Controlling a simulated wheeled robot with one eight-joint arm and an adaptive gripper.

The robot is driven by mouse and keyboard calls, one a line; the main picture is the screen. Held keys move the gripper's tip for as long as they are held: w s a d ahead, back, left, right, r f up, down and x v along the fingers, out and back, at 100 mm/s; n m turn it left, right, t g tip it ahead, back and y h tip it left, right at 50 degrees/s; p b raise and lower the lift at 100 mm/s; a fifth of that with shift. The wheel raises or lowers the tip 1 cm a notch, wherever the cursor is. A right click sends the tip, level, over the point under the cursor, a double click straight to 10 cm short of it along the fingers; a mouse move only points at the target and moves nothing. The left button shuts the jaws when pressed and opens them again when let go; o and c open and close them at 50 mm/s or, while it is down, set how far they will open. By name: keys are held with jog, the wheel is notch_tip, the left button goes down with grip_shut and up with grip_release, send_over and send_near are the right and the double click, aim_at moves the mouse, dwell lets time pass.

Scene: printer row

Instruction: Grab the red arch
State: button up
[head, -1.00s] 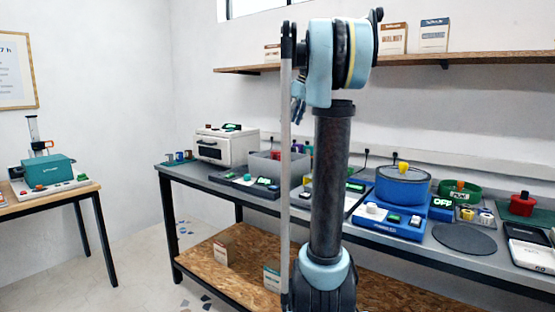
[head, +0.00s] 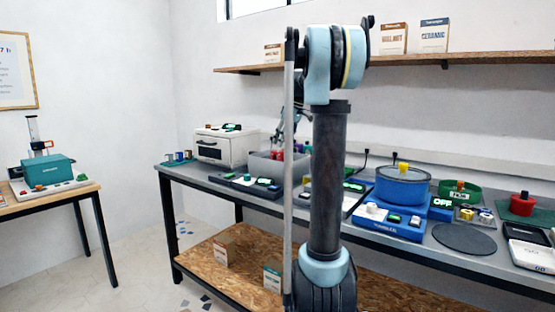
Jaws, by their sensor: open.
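My gripper (head: 285,139) is small and far off, partly behind my own arm column. It hangs open above the grey bin (head: 262,166) on the long bench. A small red thing (head: 278,155) shows at the bin, just below my gripper. It may be the red arch, but its shape is too small to tell. I see nothing held in the jaws. My arm hides part of the bin and what is in or behind it.
A white oven-like box (head: 222,148) stands left of the bin. A blue tumbler machine (head: 402,187), a green bowl (head: 459,192) and a dark round plate (head: 463,238) stand to the right. A wall shelf (head: 430,60) runs above. A teal machine (head: 48,170) is on the left table.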

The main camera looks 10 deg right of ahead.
jog(key=shift+x, duration=3)
jog(key=shift+a+r, duration=0.1)
jog(key=shift+a, duration=0.1)
grip_shut()
